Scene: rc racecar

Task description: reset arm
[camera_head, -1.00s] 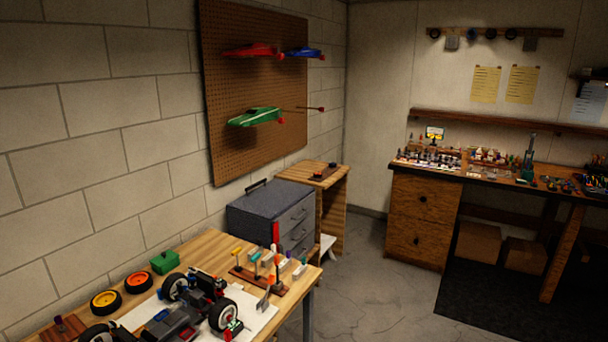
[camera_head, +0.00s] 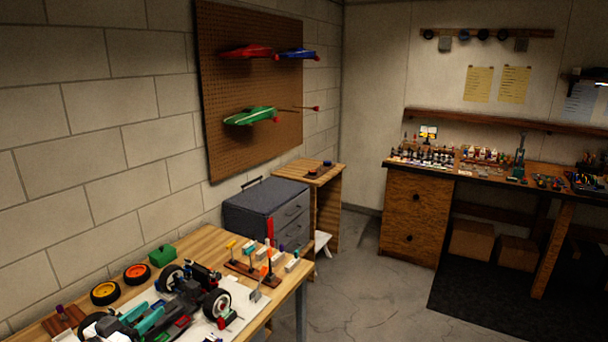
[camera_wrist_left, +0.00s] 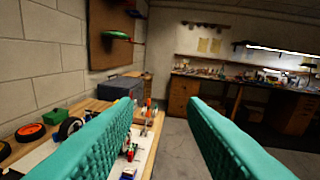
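My left gripper (camera_head: 141,317) shows as two teal fingers over the RC car chassis (camera_head: 217,303) at the lower left of the head view. In the left wrist view its two ribbed teal fingers (camera_wrist_left: 160,103) are spread wide apart with nothing between their tips, so it is open and empty. The chassis, with black tyres and white-rimmed wheels, sits on a white sheet on the wooden workbench (camera_head: 205,243). The gripper hides part of the chassis. Whether it touches the chassis cannot be told. My right gripper is not in view.
Orange and yellow wheels (camera_head: 136,274) and a green box (camera_head: 161,256) lie by the wall. A tool rack (camera_head: 240,268) stands near the bench's right end. A grey toolbox (camera_head: 255,205) is behind it. The floor to the right is open.

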